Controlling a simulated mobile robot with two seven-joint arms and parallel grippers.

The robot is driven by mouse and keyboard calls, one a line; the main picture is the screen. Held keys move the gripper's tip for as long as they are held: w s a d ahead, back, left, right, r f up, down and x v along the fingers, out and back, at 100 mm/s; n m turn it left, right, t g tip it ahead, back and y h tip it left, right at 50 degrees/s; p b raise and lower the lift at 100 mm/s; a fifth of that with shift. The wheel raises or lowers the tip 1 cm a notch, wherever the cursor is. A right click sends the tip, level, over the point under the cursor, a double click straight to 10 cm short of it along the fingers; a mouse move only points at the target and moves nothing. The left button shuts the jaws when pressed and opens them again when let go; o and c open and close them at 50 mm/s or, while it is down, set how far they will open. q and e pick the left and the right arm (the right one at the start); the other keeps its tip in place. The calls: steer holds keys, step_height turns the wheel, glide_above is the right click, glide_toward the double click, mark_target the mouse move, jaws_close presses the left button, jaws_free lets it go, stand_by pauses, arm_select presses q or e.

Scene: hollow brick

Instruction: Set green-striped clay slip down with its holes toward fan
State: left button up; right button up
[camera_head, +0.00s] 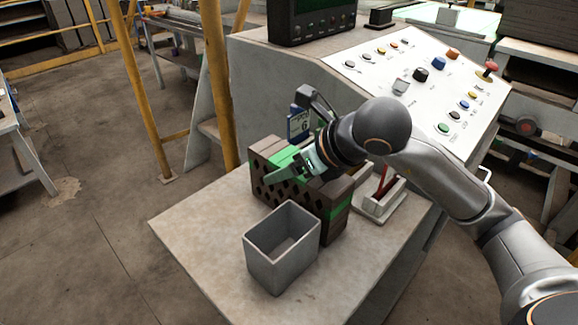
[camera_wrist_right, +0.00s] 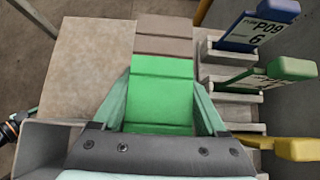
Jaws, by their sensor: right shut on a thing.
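The green-striped clay slip is a dark brown block (camera_head: 262,160) with a bright green band. One long face shows rows of holes, turned toward the front left of the head view. My right gripper is shut on it across the green band (camera_wrist_right: 160,95), with one finger on each side in the wrist view. My right gripper (camera_head: 292,160) reaches down onto the block from the right. The block is level, at the table; whether its underside touches the top cannot be told. I make out no fan.
A grey open bin (camera_head: 262,262) stands close in front of the block on the pale table (camera_head: 195,215). Card holders with a blue card (camera_wrist_right: 262,25), a green card (camera_wrist_right: 280,72) and a yellow card (camera_wrist_right: 290,148) line the other side. The table's left part is clear.

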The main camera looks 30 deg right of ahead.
steer(key=o, duration=1.5)
steer(key=shift+f, duration=0.15)
